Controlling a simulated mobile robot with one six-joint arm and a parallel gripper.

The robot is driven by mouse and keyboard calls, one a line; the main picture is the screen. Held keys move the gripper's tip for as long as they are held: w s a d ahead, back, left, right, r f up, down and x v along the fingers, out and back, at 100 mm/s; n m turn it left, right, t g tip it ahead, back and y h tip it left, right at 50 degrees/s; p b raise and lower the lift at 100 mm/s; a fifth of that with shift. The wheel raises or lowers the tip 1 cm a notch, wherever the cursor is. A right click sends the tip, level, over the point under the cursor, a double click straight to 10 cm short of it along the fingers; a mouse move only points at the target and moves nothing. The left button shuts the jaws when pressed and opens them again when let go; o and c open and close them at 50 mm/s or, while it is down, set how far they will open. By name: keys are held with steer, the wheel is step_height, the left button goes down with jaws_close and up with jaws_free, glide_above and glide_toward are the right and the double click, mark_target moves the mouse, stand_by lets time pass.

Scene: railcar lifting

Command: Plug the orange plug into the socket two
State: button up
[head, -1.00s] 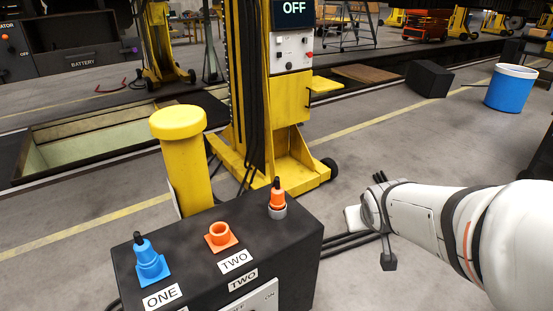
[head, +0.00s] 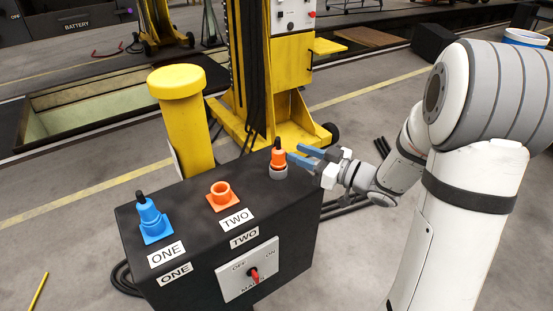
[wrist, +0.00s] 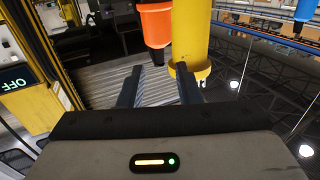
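The orange plug (head: 278,158) with a black top stands upright in a grey ring holder (head: 278,172) at the back right of the black box's top. It also shows in the wrist view (wrist: 155,22), at the top, just beyond the fingertips. Socket two (head: 222,198), an orange round socket on a square base, is empty, with a "TWO" label in front. My gripper (head: 296,153) is open and empty, just right of the orange plug, its fingers pointing at it. In the wrist view my gripper (wrist: 160,68) shows both fingers well apart.
A blue plug (head: 150,218) sits in the blue socket one (head: 158,238) on the black box (head: 195,250). A red-handled switch (head: 253,274) is on the box's front. A yellow post (head: 185,125) and yellow lifting column (head: 290,80) stand behind. Floor at right is open.

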mark_target(280, 145)
steer(key=p+x, duration=0.1)
steer(key=x, duration=0.6)
steer(key=shift+r, duration=0.15)
steer(key=shift+c, duration=0.3)
jaws_close()
